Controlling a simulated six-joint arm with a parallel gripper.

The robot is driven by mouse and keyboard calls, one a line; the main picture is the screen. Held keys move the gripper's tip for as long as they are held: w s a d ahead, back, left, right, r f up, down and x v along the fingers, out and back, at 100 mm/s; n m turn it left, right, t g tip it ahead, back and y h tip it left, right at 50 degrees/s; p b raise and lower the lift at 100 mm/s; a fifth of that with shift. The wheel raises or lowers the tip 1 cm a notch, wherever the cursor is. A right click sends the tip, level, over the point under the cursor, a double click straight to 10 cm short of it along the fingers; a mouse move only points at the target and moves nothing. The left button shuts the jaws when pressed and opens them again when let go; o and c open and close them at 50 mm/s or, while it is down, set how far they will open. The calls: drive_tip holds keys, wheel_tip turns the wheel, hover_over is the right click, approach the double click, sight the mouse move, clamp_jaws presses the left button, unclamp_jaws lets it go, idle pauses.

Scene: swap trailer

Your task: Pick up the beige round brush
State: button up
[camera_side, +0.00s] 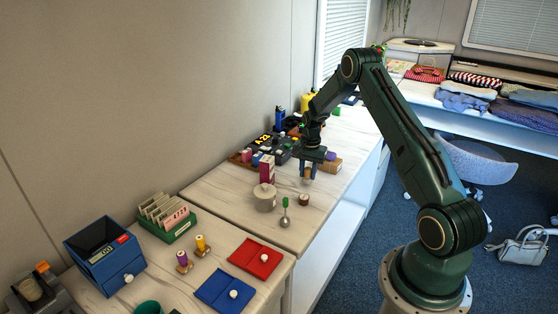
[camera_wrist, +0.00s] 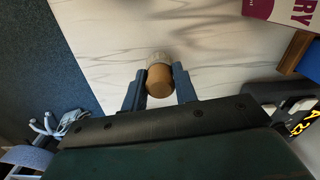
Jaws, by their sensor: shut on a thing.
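The beige round brush (camera_wrist: 159,79) is between the two dark fingers of my gripper (camera_wrist: 160,72) in the wrist view. It has a tan rounded top and a paler band at its far end. The fingers touch it on both sides. In the side view my gripper (camera_side: 308,171) points down over the pale wooden bench, with a small beige part of the brush (camera_side: 307,174) showing between the fingers. Whether the brush touches the bench or hangs just above it, I cannot tell.
A small brown round item (camera_side: 304,199), a lidded beige pot (camera_side: 264,197) and a green-topped tool with a round metal end (camera_side: 285,213) stand in front of my gripper. A magenta-and-white box (camera_side: 267,168) is to the left. A cardboard-coloured box (camera_side: 329,164) is close behind on the right.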

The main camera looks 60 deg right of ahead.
sight(308, 168)
wheel_tip(308, 168, up, 19)
drive_tip(key=shift+f, duration=0.2)
idle(0.3)
drive_tip(key=shift+a, duration=0.15)
idle(0.4)
